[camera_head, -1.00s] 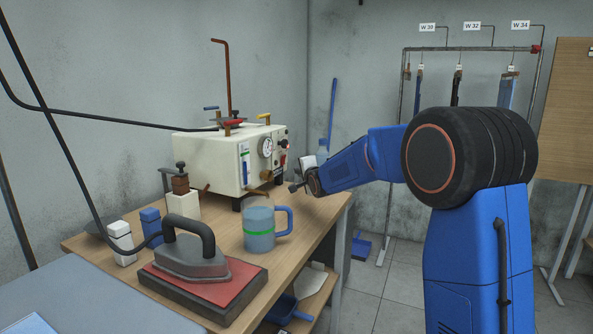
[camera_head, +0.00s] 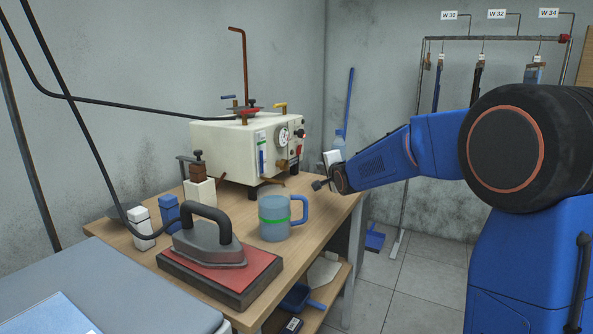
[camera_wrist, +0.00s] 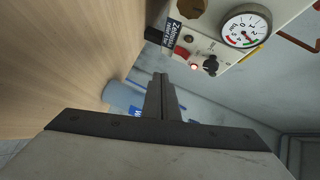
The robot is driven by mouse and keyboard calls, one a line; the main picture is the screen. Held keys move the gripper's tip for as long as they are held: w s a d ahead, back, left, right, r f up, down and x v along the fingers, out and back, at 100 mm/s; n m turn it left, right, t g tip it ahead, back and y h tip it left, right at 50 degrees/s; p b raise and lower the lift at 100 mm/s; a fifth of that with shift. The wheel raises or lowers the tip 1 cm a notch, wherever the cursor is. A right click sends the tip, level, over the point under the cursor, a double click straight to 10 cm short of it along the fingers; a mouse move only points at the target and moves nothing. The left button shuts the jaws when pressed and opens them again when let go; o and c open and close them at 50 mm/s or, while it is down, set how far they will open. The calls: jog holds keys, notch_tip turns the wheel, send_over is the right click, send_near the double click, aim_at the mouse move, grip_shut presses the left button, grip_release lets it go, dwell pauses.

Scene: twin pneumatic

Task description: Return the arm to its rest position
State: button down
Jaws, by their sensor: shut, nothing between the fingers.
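My gripper (camera_head: 320,185) is at the end of my blue arm, near the right edge of the wooden table and to the right of the cream steam generator (camera_head: 230,150). In the wrist view my gripper's fingers (camera_wrist: 160,80) are together with nothing between them. They point toward the front panel of the generator (camera_wrist: 215,45), with its pressure gauge (camera_wrist: 247,30), a black knob and a lit red lamp. A gap shows between the fingertips and the panel.
On the table (camera_head: 330,200) stand an iron (camera_head: 208,245) on a red-topped pad, a jug of water (camera_head: 275,220) and small white and blue containers. A bottle (camera_head: 339,140) stands behind my gripper. A clothes rail (camera_head: 490,40) is at the back right. Floor between table and rail is mostly clear.

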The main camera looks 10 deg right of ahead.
jog(key=s+d+f+n+g+h, duration=0.1)
jog(key=s+d+n+g, duration=0.15)
jog(key=s, duration=0.95)
jog(key=s+d+f+n+g+h, duration=0.15)
jog(key=s+d+n, duration=0.25)
jog(key=s, duration=0.9)
jog(key=s+f+n+g, duration=0.2)
jog(key=s+f, duration=0.2)
jog(key=s, duration=0.7)
jog(key=s+d+f+n+g, duration=0.1)
jog(key=s+f+n+g, duration=0.1)
jog(key=s, duration=0.9)
jog(key=s+d+f+n+g, duration=0.1)
jog(key=s+f+n+g, duration=0.1)
jog(key=s+f, duration=0.4)
jog(key=s+n, duration=0.1)
jog(key=s, duration=0.4)
jog(key=shift+f+g, duration=0.2)
jog(key=shift+g, duration=0.2)
jog(key=shift+s+n, duration=0.1)
jog(key=shift+n, duration=0.15)
